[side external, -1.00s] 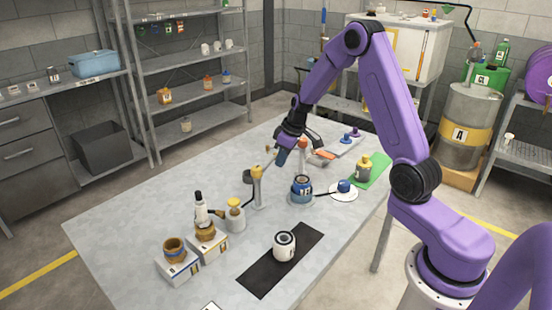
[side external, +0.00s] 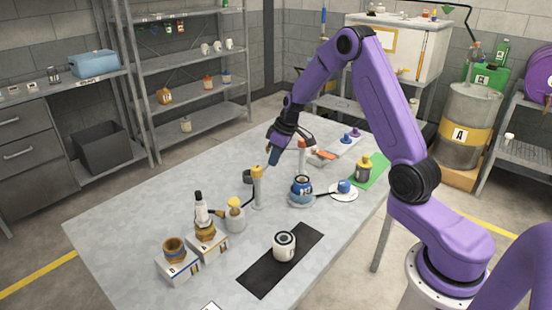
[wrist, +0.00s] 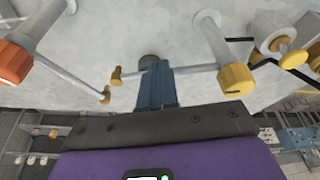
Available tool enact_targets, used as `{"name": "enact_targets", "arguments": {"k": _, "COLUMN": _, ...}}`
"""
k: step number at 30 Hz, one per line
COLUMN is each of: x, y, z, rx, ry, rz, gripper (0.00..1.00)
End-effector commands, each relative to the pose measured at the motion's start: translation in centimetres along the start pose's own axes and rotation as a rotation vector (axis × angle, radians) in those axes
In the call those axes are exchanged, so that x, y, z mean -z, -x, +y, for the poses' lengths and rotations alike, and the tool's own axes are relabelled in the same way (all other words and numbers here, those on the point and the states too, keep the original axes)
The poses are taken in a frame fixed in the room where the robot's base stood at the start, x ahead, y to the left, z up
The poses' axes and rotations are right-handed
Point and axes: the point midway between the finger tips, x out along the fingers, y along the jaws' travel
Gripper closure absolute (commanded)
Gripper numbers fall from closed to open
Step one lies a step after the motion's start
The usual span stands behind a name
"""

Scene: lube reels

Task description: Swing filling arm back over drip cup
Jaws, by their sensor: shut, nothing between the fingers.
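The yellow-capped post (side external: 258,188) stands near the middle of the table; its yellow cap (wrist: 236,78) shows in the wrist view. From it a thin filling arm (wrist: 195,69) runs left to a small brass-coloured tip (wrist: 117,76). My gripper (side external: 274,157) is shut and empty, pointing down behind the post. In the wrist view its blue fingers (wrist: 157,80) cross the filling arm's line; I cannot tell whether they touch it.
An orange-capped post (wrist: 14,62) with its own thin arm stands close to my gripper. A blue jar (side external: 302,190), a yellow-topped bottle (side external: 363,168) and a white-and-black cup (side external: 284,246) stand to the right and front.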

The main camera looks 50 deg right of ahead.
Motion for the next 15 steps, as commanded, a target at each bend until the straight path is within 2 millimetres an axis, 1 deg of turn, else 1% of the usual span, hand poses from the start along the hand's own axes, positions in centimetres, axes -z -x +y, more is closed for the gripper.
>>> {"name": "enact_targets", "arguments": {"k": 15, "x": 0.73, "y": -0.25, "z": 0.18, "rx": 0.028, "ry": 0.087, "rz": -0.001, "gripper": 1.0}}
